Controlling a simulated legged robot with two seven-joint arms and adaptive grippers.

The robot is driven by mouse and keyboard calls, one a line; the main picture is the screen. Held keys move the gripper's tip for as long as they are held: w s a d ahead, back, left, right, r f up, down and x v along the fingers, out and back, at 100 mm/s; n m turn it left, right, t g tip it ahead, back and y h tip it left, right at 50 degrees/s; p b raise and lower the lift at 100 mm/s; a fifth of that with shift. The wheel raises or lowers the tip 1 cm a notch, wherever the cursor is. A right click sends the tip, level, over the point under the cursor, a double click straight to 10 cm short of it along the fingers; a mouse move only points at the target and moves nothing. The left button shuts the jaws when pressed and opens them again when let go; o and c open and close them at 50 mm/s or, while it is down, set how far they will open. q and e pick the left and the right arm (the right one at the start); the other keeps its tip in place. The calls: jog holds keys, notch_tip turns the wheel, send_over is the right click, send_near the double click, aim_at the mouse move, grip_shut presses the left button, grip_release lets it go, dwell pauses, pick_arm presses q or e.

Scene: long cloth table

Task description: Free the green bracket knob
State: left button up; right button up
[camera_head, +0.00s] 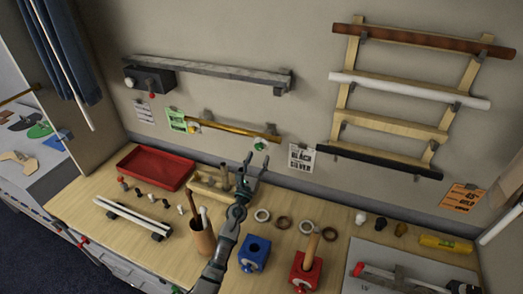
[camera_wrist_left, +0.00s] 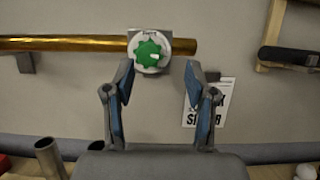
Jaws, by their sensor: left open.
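The green bracket knob (camera_head: 260,145) sits on the wall at the right end of the gold rod (camera_head: 228,131). In the left wrist view the knob (camera_wrist_left: 149,53) is a green lobed dial on a pale round base, fixed to a bracket (camera_wrist_left: 152,36) in front of the gold rod (camera_wrist_left: 70,43). My left gripper (camera_head: 252,160) is just below the knob. In the left wrist view its fingers (camera_wrist_left: 158,82) are spread and empty, with the knob beyond and slightly above their tips, apart from them. The right gripper shows in neither view.
A wall sheet (camera_head: 301,158) hangs right of the knob. Below are a red tray (camera_head: 156,167), a cup (camera_head: 202,240), a blue block (camera_head: 254,254), a red block (camera_head: 305,271) and several rings. A wooden rack (camera_head: 390,123) hangs at right.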

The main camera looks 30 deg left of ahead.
aim_at(258, 149)
pick_arm(q)
jog(key=w+a, duration=0.1)
jog(key=w+a+r, duration=0.1)
jog(key=shift+w+r, duration=0.1)
jog(key=shift+w, duration=0.3)
jog(key=shift+w+a, duration=0.2)
jog(key=shift+w, duration=0.15)
jog(key=shift+d, duration=0.3)
jog(key=shift+c, duration=1.3)
jog(key=shift+d+r, duration=0.1)
jog(key=shift+d, duration=0.2)
jog(key=c, duration=0.4)
jog(key=shift+d, duration=0.1)
jog(key=c, duration=0.4)
jog(key=shift+a, duration=0.2)
grip_shut()
jog(key=shift+a, duration=0.25)
jog(key=shift+d+n, duration=0.2)
jog(key=shift+n, duration=0.1)
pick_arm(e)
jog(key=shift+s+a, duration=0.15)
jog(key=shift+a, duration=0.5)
